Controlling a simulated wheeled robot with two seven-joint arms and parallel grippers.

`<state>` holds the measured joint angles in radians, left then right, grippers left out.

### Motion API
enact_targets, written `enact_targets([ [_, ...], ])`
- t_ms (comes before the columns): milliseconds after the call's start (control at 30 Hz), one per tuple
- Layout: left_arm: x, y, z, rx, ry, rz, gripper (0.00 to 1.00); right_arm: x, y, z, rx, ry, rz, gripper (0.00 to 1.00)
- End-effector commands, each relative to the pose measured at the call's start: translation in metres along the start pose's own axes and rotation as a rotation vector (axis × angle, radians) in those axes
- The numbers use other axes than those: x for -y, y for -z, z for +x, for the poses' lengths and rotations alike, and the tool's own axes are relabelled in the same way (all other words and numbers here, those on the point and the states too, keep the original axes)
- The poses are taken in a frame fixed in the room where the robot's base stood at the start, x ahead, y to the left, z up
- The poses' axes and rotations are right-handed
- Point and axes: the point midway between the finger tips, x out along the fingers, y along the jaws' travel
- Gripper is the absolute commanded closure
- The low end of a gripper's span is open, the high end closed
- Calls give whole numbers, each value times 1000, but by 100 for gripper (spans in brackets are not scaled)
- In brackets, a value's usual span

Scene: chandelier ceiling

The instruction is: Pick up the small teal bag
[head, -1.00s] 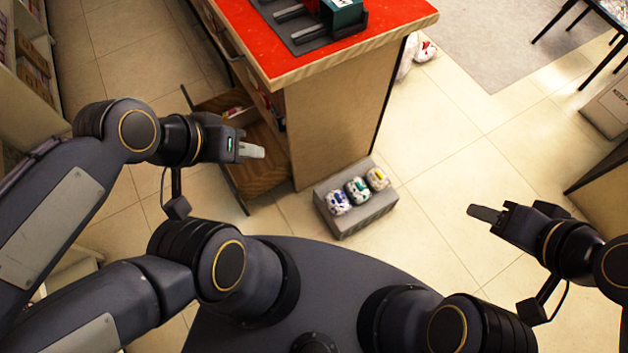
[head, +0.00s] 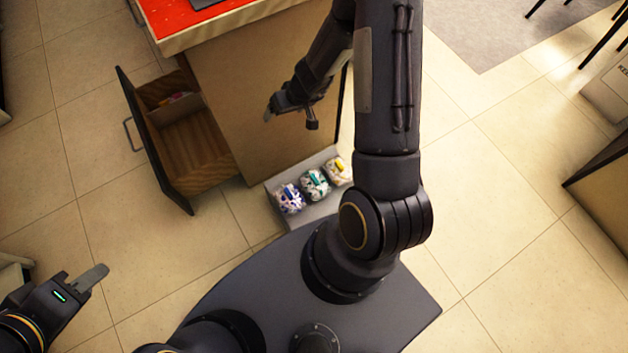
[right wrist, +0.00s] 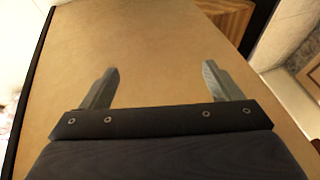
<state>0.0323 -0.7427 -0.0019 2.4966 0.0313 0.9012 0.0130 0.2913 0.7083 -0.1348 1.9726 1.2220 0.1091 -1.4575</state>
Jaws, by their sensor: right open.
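The small teal bag (head: 315,184) is a white patterned bag with a teal label, the middle one of three in a row on a grey box (head: 318,215) on the floor. A blue-marked bag (head: 289,198) is on its left and a yellow-marked bag (head: 338,169) on its right. My right gripper (head: 268,113) is above and beyond the bags, in front of the counter's side panel. The right wrist view shows its fingers (right wrist: 160,85) apart and empty. My left gripper (head: 97,275) is at lower left, away from the bags; its opening is unclear edge-on.
The red-topped counter (head: 200,35) stands just behind the grey box. An open wooden drawer (head: 190,160) juts out on its left. My right arm passes over the box's right side.

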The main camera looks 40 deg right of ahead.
Motion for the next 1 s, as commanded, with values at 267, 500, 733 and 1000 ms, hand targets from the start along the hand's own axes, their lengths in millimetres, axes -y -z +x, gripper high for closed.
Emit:
enact_targets([
  [267, 21, -23, 46, 0, 0, 0, 67, -81, -126, 153, 272, -201, -46, 15],
  [500, 26, -29, 58, 0, 0, 0, 67, -100, -171, 186, 370, -248, -73, 15],
  [733, 34, -37, 74, 0, 0, 0, 67, -106, -180, 206, 372, -249, -76, 15],
  [1000, 44, -49, 96, 0, 0, 0, 67, -109, -189, 221, 370, -247, -76, 15],
])
